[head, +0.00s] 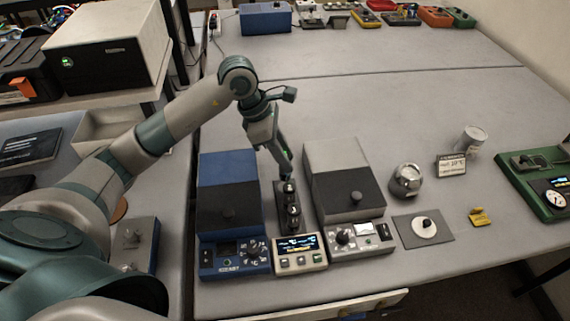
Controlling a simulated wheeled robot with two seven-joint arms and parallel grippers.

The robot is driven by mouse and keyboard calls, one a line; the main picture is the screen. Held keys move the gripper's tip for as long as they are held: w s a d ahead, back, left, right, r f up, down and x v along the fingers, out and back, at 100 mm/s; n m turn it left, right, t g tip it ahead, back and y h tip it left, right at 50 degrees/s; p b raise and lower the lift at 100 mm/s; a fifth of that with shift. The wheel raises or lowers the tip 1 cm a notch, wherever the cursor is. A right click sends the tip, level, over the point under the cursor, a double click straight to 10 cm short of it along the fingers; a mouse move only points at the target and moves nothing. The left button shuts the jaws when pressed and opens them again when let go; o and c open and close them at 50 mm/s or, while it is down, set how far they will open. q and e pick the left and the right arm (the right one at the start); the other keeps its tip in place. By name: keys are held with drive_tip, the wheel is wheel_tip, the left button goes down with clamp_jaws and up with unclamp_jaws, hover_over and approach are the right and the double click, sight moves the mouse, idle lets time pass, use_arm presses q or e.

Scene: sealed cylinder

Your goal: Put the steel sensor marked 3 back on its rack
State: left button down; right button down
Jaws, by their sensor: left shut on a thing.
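My left arm comes in from the left and reaches down over the table between the blue box and the grey box. My left gripper (287,178) points down at the far end of a narrow black rack (280,217). It is shut on a small steel piece, mostly hidden by the fingers; I cannot read a number on it. I cannot tell whether that piece is seated in the rack or just above it. Other small steel sensors (293,211) stand upright in the rack, nearer to me. My right gripper is not in view.
A blue device (229,188) stands close left of the rack, a grey device (338,165) close right. A small display unit (299,254) sits in front. A steel sphere (406,179), a grey plate (437,238) and a yellow tag (480,217) lie further right.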

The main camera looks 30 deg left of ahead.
use_arm(q)
drive_tip(key=shift+f+p, duration=1.05)
drive_tip(key=shift+f, duration=0.9)
drive_tip(key=shift+f, duration=0.15)
drive_tip(key=c, duration=1.5)
unclamp_jaws()
drive_tip(key=shift+o, duration=0.2)
